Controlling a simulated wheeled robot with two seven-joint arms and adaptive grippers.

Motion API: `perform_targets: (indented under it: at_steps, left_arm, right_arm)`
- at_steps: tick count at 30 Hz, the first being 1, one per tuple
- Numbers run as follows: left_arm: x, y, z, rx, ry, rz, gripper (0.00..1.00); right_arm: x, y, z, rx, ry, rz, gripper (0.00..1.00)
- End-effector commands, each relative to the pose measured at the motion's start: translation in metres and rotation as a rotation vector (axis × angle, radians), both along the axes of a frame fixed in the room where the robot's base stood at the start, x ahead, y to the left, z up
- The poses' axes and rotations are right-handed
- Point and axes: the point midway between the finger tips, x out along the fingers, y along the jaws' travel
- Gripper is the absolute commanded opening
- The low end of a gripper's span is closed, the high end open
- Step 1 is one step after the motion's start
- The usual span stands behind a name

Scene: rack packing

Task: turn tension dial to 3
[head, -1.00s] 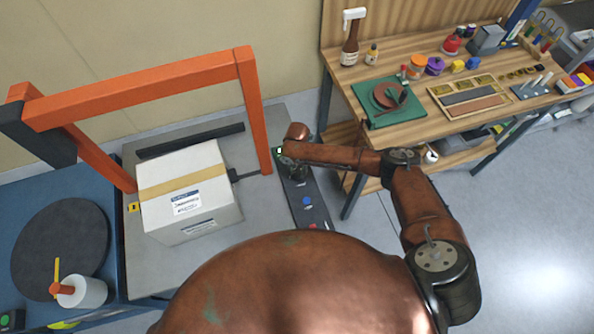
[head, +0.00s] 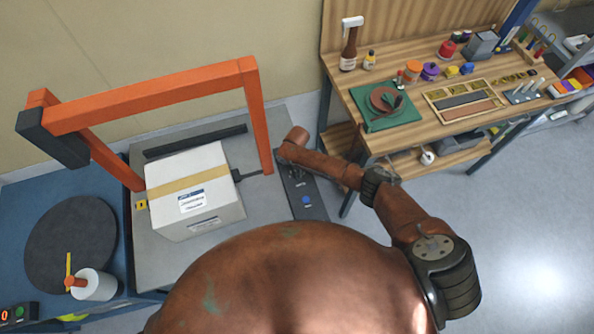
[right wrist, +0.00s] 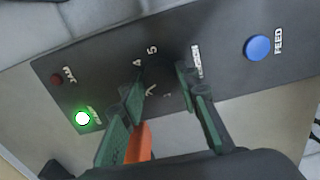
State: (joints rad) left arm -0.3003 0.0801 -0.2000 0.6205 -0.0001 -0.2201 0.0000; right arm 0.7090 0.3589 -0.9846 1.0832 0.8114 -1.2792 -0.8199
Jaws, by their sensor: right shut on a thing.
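The dark control panel (head: 313,207) lies to the right of the strapping frame. It also shows in the right wrist view (right wrist: 222,62), with printed numbers including 4 and 5 around the tension dial (right wrist: 160,78). The dial is dark and mostly lost between the fingers, so I cannot read its setting. My right gripper (right wrist: 160,84) is over the panel with its green-sided fingers shut on the dial. My left gripper is not in view.
The panel has a blue FEED button (right wrist: 258,47), a red button (right wrist: 56,79) and a lit green lamp (right wrist: 82,118). A taped white box (head: 190,196) sits under the orange frame (head: 150,98). A wooden workbench (head: 440,75) with tools stands at the right.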

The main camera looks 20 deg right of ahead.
Motion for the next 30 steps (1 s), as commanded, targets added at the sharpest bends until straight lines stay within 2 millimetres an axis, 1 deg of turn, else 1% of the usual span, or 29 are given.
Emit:
perform_targets:
  at_steps: [1,6,15,21,30]
  left_arm:
    - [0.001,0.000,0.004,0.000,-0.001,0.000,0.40]
    - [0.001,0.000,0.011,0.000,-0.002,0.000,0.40]
    - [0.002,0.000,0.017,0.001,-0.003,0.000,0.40]
    - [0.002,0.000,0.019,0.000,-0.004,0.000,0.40]
    - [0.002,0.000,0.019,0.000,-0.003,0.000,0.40]
  right_arm:
    - [0.000,0.000,0.002,0.000,0.002,-0.041,0.05]
    - [0.000,0.000,0.002,-0.001,0.001,-0.168,0.05]
    - [0.000,-0.001,0.001,-0.002,0.000,-0.315,0.05]
    - [0.000,-0.001,0.000,-0.002,0.000,-0.354,0.05]
    - [0.001,-0.001,0.000,-0.002,-0.001,-0.362,0.05]
